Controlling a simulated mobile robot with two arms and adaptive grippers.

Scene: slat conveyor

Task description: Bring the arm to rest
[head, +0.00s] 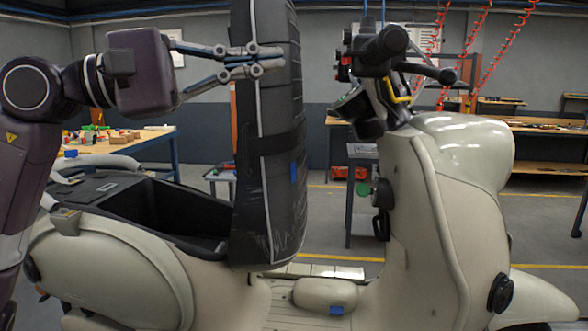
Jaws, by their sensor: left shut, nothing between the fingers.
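My left arm comes in from the left, and its gripper (272,58) is shut and empty, pointing right. In the picture it overlaps the upper part of the scooter's black seat (270,130), which stands upright. I cannot tell whether the fingertips touch the seat. The cream scooter (440,205) fills the lower part of the view. Its storage compartment (180,208) under the seat is open, and its inside looks dark. My right gripper is not in view.
The handlebar (385,48) rises right of the seat, with free air between them. A wooden workbench (110,143) with small coloured parts stands behind at left. Shelves (545,172) stand at the back right, and red coiled hoses (500,45) hang above.

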